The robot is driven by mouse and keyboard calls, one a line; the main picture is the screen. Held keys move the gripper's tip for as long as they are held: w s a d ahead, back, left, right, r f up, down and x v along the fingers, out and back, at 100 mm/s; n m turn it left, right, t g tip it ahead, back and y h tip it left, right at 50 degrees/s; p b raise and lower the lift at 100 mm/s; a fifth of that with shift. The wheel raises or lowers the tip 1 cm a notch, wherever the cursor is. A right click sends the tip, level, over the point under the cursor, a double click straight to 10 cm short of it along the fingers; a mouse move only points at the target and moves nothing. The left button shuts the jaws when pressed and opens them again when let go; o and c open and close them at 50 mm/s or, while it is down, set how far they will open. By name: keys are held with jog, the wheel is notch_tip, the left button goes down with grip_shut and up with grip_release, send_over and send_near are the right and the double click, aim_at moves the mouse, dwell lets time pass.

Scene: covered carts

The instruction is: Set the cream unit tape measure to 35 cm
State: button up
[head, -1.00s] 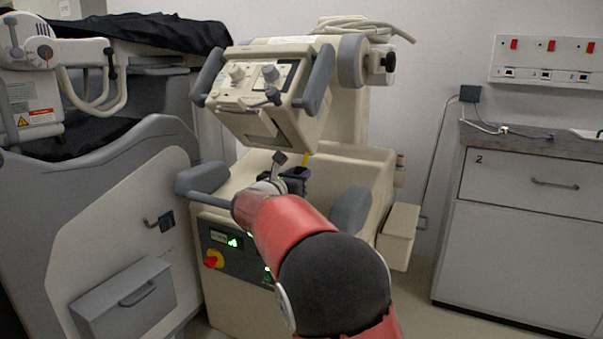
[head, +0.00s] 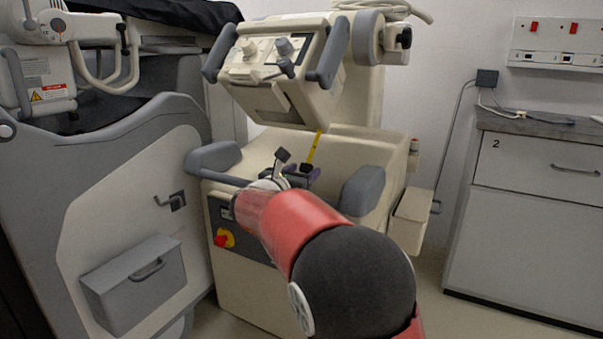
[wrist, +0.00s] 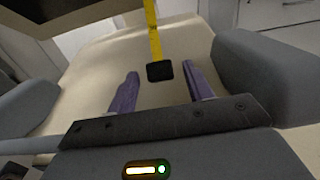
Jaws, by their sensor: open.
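The cream unit (head: 290,237) stands in the middle of the head view, its tilted control head above a lower body. The yellow tape (head: 314,147) of its tape measure hangs below the control head. In the wrist view the tape (wrist: 152,30) runs down to a black end piece (wrist: 160,71). My gripper (wrist: 163,82) is open, its two purple fingers on either side of the black end piece, which sits between them near the tips. I see a gap on each side. In the head view my gripper (head: 300,170) is partly hidden by my arm. No scale marks are readable.
Grey padded armrests (head: 366,190) flank the cream unit's lower body. The control head (head: 283,65) overhangs from above. A grey covered cart (head: 125,215) stands close on the left, and a drawer cabinet (head: 540,220) stands on the right.

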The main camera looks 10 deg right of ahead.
jog(key=v, duration=0.8)
jog(key=s+d+m+g, duration=0.1)
jog(key=s+d+m, duration=0.1)
jog(key=d, duration=0.1)
jog(key=s+d+f+m+g, duration=0.1)
jog(key=s+d+m+g, duration=0.1)
jog(key=s+d, duration=0.1)
jog(key=s+d+f+m+g, duration=0.1)
jog(key=s+d+m, duration=0.1)
jog(key=d+m, duration=0.1)
jog(key=shift+s+d+g, duration=0.3)
jog(key=shift+d+g, duration=0.1)
jog(key=shift+d, duration=0.15)
jog(key=s+d+f+m+g+y+p, duration=0.1)
jog(key=s+d+f+m+g+y, duration=0.2)
jog(key=s+m, duration=0.5)
jog(key=s+d+f+m+g+y, duration=0.25)
jog(key=s+f+m, duration=0.2)
jog(key=s, duration=0.65)
jog(key=s+a+f+m+t+y, duration=0.1)
jog(key=s+a+f+m+y, duration=0.2)
jog(key=s+m, duration=0.6)
jog(key=a+y, duration=0.2)
jog(key=shift+a+f+p, duration=0.25)
jog(key=shift+a+p, duration=0.1)
